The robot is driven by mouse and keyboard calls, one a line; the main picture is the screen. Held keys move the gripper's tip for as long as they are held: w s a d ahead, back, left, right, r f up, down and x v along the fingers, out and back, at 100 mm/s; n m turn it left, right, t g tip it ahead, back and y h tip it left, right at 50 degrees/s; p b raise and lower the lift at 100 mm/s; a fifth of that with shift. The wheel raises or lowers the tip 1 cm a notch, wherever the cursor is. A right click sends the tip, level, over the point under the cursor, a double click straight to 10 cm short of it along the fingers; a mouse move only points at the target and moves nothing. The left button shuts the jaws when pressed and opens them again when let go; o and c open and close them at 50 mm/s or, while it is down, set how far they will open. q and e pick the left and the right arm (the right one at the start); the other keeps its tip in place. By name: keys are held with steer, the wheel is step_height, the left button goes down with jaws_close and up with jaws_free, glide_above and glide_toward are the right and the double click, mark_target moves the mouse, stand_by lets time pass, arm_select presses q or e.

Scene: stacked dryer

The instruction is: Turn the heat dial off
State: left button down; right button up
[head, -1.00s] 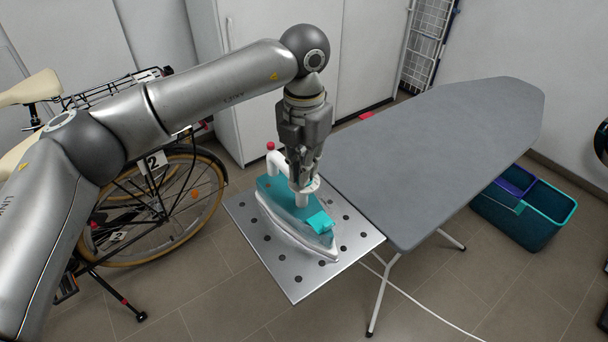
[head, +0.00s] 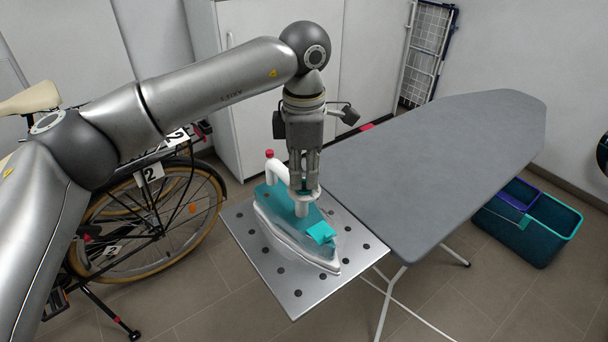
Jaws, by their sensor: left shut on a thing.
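A teal and white iron (head: 283,218) sits flat on the perforated metal rest plate (head: 352,246) at the near end of the ironing board. My left gripper (head: 304,190) points straight down from above the iron. Its fingers are shut around the white heat dial (head: 303,193), at the front of the iron's handle. The fingers hide most of the dial, and I cannot read any setting on it. A red knob (head: 269,154) tops the rear of the handle. My right gripper is not in view.
The grey ironing board (head: 440,160) extends to the back right and is bare. A bicycle (head: 150,215) stands at the left. Teal and purple buckets (head: 550,232) are on the floor at the right. A white cabinet (head: 270,60) stands behind.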

mark_target(304, 179)
arm_select(q)
steer(key=m, duration=0.5)
steer(key=shift+r+m, duration=0.1)
steer(key=shift+m, duration=0.2)
steer(key=m, duration=0.5)
steer(key=shift+m, duration=0.3)
steer(key=c, duration=1.6)
jaws_free()
step_height(304, 179, up, 12)
